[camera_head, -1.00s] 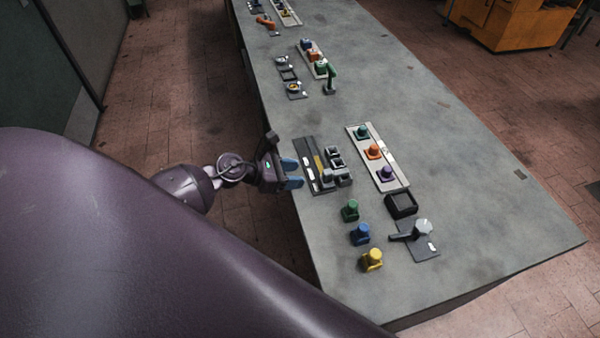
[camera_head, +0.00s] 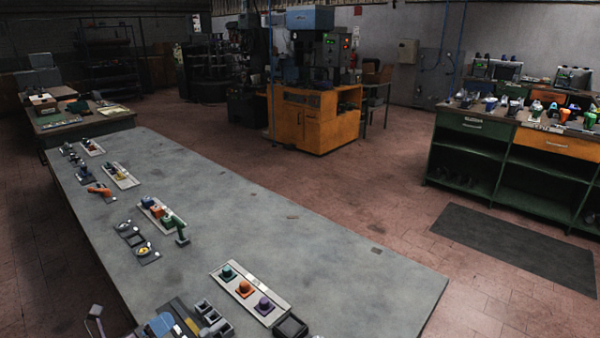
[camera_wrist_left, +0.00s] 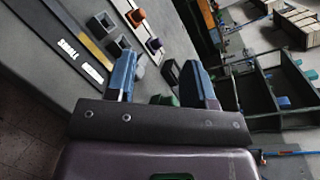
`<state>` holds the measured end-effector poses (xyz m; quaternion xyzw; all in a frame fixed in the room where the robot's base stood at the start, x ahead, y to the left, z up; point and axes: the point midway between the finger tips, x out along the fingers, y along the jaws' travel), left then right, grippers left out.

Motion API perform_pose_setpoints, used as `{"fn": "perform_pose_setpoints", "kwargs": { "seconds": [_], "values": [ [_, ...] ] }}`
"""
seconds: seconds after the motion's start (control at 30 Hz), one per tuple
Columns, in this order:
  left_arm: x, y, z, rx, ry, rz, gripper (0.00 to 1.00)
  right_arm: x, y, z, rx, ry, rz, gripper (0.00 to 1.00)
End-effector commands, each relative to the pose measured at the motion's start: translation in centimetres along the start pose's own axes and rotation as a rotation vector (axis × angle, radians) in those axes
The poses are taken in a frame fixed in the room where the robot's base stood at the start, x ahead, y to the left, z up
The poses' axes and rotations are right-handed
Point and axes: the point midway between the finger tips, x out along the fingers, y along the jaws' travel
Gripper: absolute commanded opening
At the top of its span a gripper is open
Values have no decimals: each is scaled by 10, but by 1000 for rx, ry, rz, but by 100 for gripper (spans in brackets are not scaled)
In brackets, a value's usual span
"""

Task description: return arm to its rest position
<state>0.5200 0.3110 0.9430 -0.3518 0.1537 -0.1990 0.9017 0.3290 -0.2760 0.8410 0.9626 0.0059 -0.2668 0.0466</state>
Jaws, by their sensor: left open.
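My left gripper (camera_head: 160,325) shows only in part at the bottom edge of the head view, with blue fingertips beside the dark labelled panel (camera_head: 184,318) at the grey table's near edge. In the left wrist view my gripper (camera_wrist_left: 160,85) has its two blue fingers spread wide and no part is clamped between them. A dark green part shows low behind the gap; its contact with the fingers cannot be told. Most of my left arm is out of the head view. My right gripper is in neither view.
The long grey table (camera_head: 330,270) holds a pale tray (camera_head: 250,292) with teal, orange and purple knobs. A black box (camera_head: 290,327) sits near it. Farther along are more trays and an orange part (camera_head: 100,190). Bare tabletop lies to the right. An orange cabinet (camera_head: 315,120) stands beyond.

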Motion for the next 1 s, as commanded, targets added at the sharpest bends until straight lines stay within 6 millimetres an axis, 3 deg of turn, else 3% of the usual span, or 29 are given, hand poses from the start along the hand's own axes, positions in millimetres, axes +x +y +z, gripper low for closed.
{"fn": "perform_pose_setpoints", "kwargs": {
  "seconds": [0.13, 0.27, 0.47, 0.6, 0.7, 0.8, 1.0],
  "values": [
    [-5, -7, 6, -481, -162, 17, 49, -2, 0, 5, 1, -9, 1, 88],
    [-17, -3, -2, -913, -288, 41, 49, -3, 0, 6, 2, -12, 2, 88],
    [-44, 5, -41, -1563, -460, 102, 49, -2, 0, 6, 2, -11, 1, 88],
    [-68, 7, -82, -1953, -564, 159, 49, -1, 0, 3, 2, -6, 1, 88],
    [-87, 3, -113, -2171, -626, 199, 49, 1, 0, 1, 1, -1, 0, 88],
    [-104, -2, -135, -2281, -670, 215, 49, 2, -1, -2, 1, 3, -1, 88],
    [-130, -1, -166, -2341, -743, 258, 49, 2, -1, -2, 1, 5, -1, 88]
  ]
}}
